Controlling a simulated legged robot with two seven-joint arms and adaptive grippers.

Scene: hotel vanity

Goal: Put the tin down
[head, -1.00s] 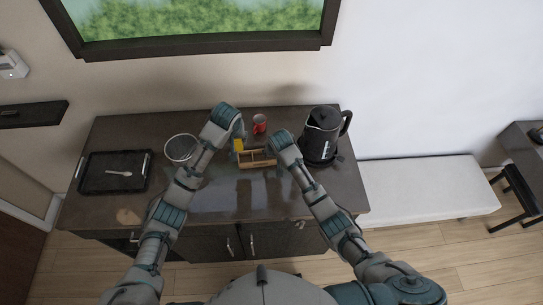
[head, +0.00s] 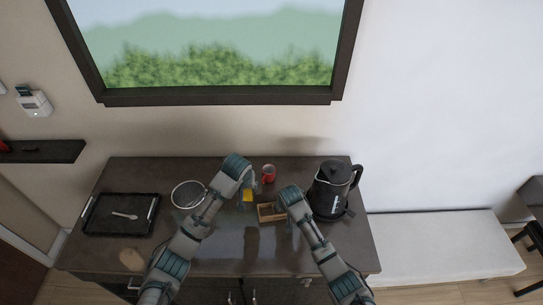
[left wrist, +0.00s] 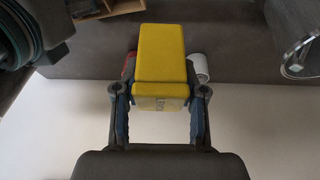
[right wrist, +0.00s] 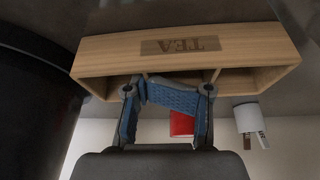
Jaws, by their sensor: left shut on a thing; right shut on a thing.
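The yellow tin (head: 247,196) is between the fingers of my left gripper (left wrist: 158,105), which is shut on it. In the left wrist view the tin (left wrist: 163,58) fills the space between the fingertips. I cannot tell whether its base touches the counter. My right gripper (right wrist: 167,95) is shut on a wooden box (head: 267,213) marked TEA, with its fingers at the box's open compartments. In the right wrist view the box (right wrist: 110,58) spans the top. In the head view it is just right of the tin and a little nearer me.
A red mug (head: 268,173) stands behind the tin and box. A black kettle (head: 331,192) is close on the right. A round metal bowl (head: 175,203) and a black tray (head: 95,226) with a spoon (head: 124,215) are on the left. The front middle of the counter (head: 225,255) is clear.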

